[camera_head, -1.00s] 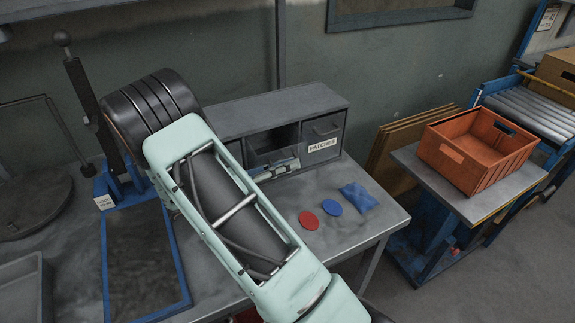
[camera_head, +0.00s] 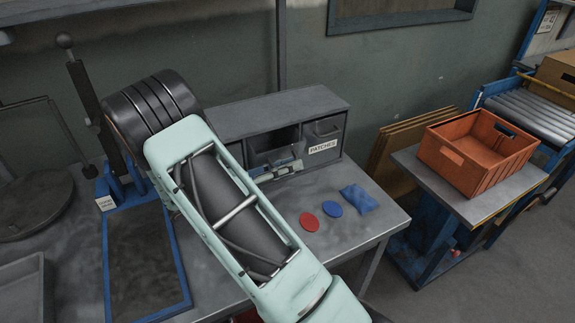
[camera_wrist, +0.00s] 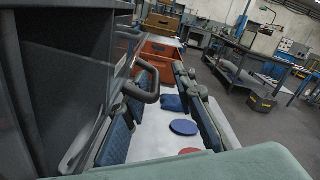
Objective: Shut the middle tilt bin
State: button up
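The grey bin cabinet (camera_head: 265,112) stands at the back of the bench. Its middle tilt bin (camera_head: 272,154) is tilted out, with a dark gap above its front. My gripper (camera_head: 279,171) is just in front of and below that bin, mostly hidden behind my arm. In the wrist view my gripper (camera_wrist: 160,105) has its fingers spread, with nothing held between them. A dark bin handle (camera_wrist: 150,96) shows close to the left finger; I cannot tell whether they touch.
The right bin (camera_head: 323,131), labelled PATCHES, looks shut. A red disc (camera_head: 309,222), a blue disc (camera_head: 332,209) and a blue packet (camera_head: 360,199) lie on the bench in front. An orange crate (camera_head: 470,155) stands on a side table at right.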

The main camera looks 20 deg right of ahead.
jog(key=a, duration=1.2)
jog(key=shift+s, duration=0.3)
jog(key=shift+c, duration=0.6)
